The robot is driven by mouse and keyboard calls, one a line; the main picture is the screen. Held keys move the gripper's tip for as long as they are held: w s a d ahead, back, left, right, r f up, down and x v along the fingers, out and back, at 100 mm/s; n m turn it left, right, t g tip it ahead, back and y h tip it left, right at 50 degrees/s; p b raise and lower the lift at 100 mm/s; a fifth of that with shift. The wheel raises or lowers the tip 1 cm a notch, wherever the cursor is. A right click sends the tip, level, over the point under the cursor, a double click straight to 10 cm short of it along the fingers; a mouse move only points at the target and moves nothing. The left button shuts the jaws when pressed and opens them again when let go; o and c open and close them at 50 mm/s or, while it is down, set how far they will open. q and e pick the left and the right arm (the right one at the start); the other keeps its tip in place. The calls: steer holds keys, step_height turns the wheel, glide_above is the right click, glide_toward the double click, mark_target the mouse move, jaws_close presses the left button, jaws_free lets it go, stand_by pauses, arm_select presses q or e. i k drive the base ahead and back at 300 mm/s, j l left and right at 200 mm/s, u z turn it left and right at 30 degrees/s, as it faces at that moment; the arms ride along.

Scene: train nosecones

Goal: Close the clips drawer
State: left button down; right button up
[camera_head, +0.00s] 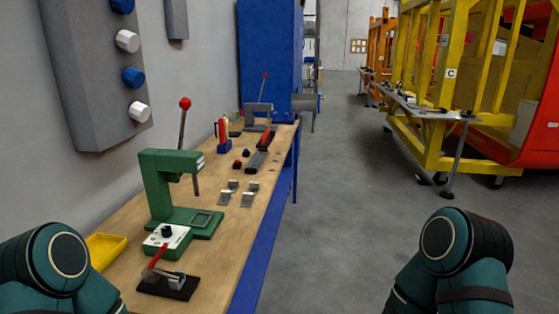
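I cannot make out a clips drawer in the head view. Several small grey metal pieces (237,193), which may be clips, lie on the wooden workbench (262,205) along the left wall. A yellow open tray (106,250) sits at the bench's near left, partly hidden behind my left arm. Teal links of my left and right arms show at the bottom left and bottom right. Neither gripper is in the frame, so their state is hidden.
A green lever press (168,190), a white control box (166,240) and a black-based clamp (168,284) stand on the near bench. A blue cabinet (270,60) stands beyond. Yellow framework (450,80) is at the right. The grey floor (345,200) between is clear.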

mark_target(299, 102)
steer(key=i+l+z, duration=0.25)
steer(key=i+z, duration=0.15)
steer(key=i, duration=0.15)
steer(key=i+z, duration=0.4)
steer(key=i, duration=2.45)
steer(key=i+l+u, duration=0.15)
steer(key=i, duration=0.55)
steer(key=i+l+u, duration=0.15)
steer(key=i+u, duration=0.2)
steer(key=i, duration=0.2)
steer(key=i+l+u, duration=0.3)
steer(key=i, duration=1)
steer(key=j+u, duration=0.05)
